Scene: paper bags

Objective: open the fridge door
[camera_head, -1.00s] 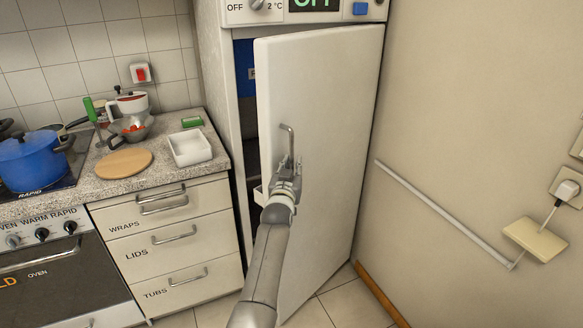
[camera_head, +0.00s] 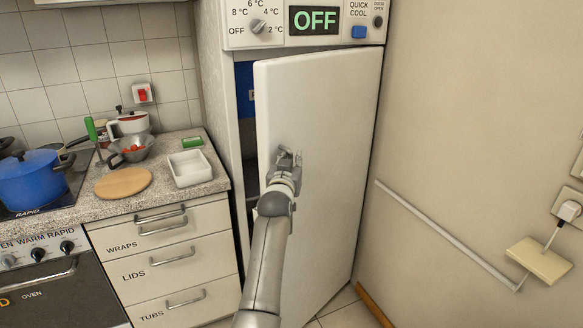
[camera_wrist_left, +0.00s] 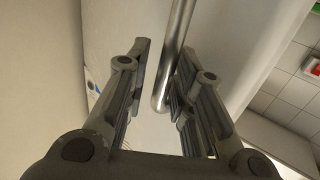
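The white fridge door (camera_head: 325,120) stands ajar, with a dark gap along its left side. My left gripper (camera_head: 286,156) is at the door's handle, which it mostly hides in the head view. In the left wrist view, the metal bar of the handle (camera_wrist_left: 176,40) runs between the two fingers of my left gripper (camera_wrist_left: 163,52). The fingers are spread, with a gap to the left of the bar. The bar is close to the right finger; I cannot tell whether they touch. My right gripper is in no view.
A drawer cabinet (camera_head: 170,262) and a counter with a white tray (camera_head: 190,168), a round board (camera_head: 123,183) and a blue pot (camera_head: 30,178) stand left of the fridge. A wall with a rail (camera_head: 440,232) is close on the right. A control panel (camera_head: 300,22) sits above the door.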

